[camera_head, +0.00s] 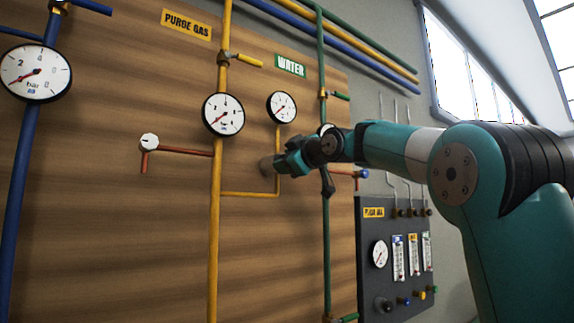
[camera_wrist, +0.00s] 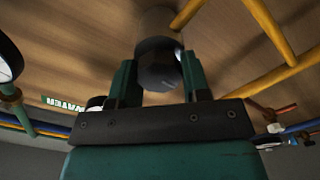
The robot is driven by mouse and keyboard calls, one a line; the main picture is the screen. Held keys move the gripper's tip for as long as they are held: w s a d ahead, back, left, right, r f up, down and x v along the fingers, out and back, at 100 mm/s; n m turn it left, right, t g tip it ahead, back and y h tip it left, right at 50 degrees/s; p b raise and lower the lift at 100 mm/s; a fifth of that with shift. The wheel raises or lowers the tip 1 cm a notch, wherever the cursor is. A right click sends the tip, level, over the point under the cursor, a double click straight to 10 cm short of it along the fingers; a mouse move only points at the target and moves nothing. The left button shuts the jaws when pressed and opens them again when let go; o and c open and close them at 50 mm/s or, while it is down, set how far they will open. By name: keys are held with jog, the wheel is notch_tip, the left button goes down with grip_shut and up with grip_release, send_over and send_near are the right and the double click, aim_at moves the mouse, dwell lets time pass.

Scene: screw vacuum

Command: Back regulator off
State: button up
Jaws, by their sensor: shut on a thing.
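The regulator knob (camera_wrist: 158,64) is a dark grey cylinder on a lighter round body against the wooden panel. A light mark shows on its face. In the head view the regulator (camera_head: 266,165) shows as a small grey piece left of my gripper (camera_head: 283,163), mostly hidden by it. In the wrist view my gripper (camera_wrist: 157,78) has one green finger on each side of the knob and is shut on it. Two white round gauges, the larger (camera_head: 223,114) and the smaller (camera_head: 282,106), are above; their red needles point to the lower left.
A yellow pipe (camera_head: 214,250) and a green pipe (camera_head: 324,240) run down the panel beside my gripper. A red pipe with a white-faced fitting (camera_head: 149,141) is at left. A grey purge gas panel (camera_head: 370,285) with flow meters is at lower right.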

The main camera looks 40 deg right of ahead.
dwell(0.4)
jog(key=o, duration=0.9)
jog(key=shift+o, duration=0.2)
jog(key=s+b, duration=0.5)
jog(key=s, duration=1.2)
jog(key=shift+s+d, duration=0.2)
jog(key=shift+d, duration=0.1)
